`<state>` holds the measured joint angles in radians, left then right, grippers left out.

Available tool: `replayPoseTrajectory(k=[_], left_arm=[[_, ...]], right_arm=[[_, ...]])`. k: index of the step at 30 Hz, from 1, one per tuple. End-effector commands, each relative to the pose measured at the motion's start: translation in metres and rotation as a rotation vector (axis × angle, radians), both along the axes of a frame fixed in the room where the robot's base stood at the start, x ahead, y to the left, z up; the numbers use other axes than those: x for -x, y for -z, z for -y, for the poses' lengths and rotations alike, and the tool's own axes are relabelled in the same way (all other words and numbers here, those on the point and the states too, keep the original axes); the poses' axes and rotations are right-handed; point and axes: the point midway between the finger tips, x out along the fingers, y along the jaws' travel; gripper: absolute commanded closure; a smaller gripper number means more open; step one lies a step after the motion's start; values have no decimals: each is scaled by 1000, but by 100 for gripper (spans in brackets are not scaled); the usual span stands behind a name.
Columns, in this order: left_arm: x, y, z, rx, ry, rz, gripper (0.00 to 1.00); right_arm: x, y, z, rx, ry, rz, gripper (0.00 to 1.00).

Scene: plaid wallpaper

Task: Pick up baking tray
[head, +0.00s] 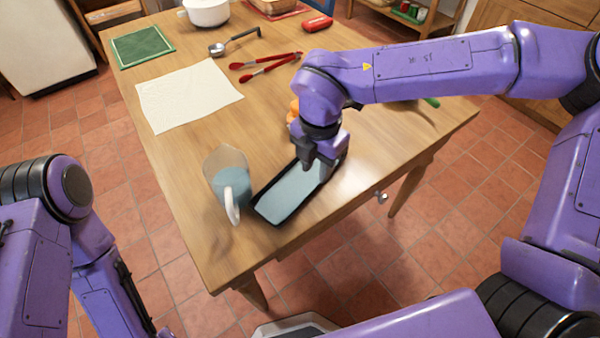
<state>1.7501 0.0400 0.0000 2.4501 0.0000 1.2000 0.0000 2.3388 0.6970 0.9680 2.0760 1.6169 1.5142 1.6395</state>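The baking tray (287,194) is a dark-rimmed rectangle with a pale blue-grey inside. It lies near the front edge of the wooden table, slanting up to the right. My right gripper (309,167) points down over the far half of the tray. Its dark fingers overlap the tray in the picture; I cannot tell whether they touch or grip it. The far end of the tray is partly hidden by the gripper and wrist. My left arm (115,285) hangs low at the left, off the table, and its gripper is not visible.
A jug (228,179) with a white handle stands just left of the tray. An orange object (293,112) is partly hidden behind my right wrist. A white cloth (188,95), red tongs (268,66), a ladle (235,41), a green mat (142,46) and a white pot (207,11) lie further back.

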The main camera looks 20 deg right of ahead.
Motion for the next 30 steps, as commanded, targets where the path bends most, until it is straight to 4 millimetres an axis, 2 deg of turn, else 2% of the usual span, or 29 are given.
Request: replayPoseTrajectory(k=[12,15,20,21,24,30], left_arm=[[0,-1,0,0,0,0,57],[0,-1,0,0,0,0,57],[0,-1,0,0,0,0,57],[0,-1,0,0,0,0,57],[0,-1,0,0,0,0,57],[0,-1,0,0,0,0,57]], right_arm=[[-4,64,6,2,-2,-1,65],[-4,70,6,1,-1,1,65],[-4,71,6,0,0,1,65],[-4,71,6,0,0,1,69],[-4,70,6,0,0,1,100],[-4,70,6,0,1,1,100]])
